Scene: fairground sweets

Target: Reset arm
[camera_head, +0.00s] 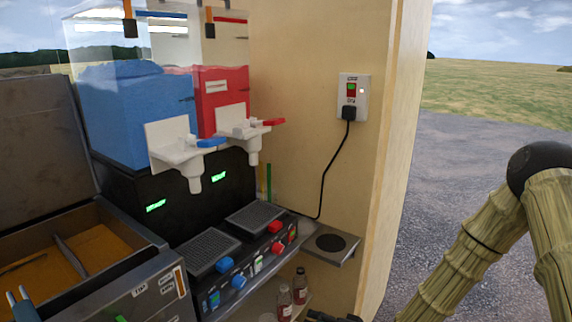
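My bent arm (480,240) shows at the right, with bamboo-like links and a black joint (540,165) at its top. One link runs down and left out of the frame. A small dark part (332,316) shows at the bottom edge, left of that link. It may be the end of my arm, but too little shows to tell its finger state or whether it holds anything.
A slush machine (130,190) with blue and red tanks stands at the left, beside an open metal fryer-like unit (120,245). Bottles (284,300) stand low near a small shelf (331,243). A wall socket (353,97) has a plugged cable. Open ground lies right.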

